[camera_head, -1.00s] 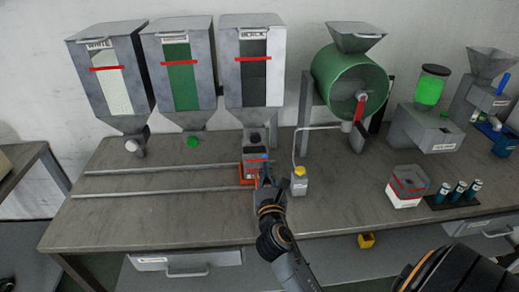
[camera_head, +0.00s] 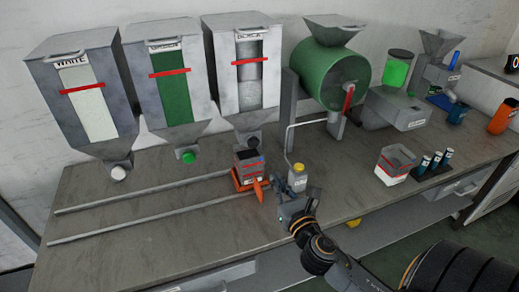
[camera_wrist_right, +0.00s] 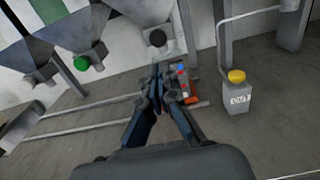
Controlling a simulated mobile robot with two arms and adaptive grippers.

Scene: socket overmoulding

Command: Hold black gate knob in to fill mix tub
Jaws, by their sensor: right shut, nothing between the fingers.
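The black hopper (camera_head: 238,100) has a black gate knob (camera_head: 253,143) on its spout, also seen in the right wrist view (camera_wrist_right: 157,38). The grey mix tub (camera_head: 250,170) sits below it in an orange carriage (camera_head: 236,184); its fill level is not clear. My right gripper (camera_head: 291,184) is in front and to the right of the tub, apart from the knob. In the right wrist view its fingers (camera_wrist_right: 157,75) are together and empty, below the knob in the picture, with the tub (camera_wrist_right: 182,82) just to their right. My left gripper is not in view.
White (camera_head: 82,100) and green (camera_head: 170,85) hoppers stand left, above two rails (camera_head: 140,205). A small yellow-capped bottle (camera_head: 297,178) stands close by my right gripper. The green drum (camera_head: 328,75), a red-lined container (camera_head: 395,165) and blue vials (camera_head: 435,163) are to the right.

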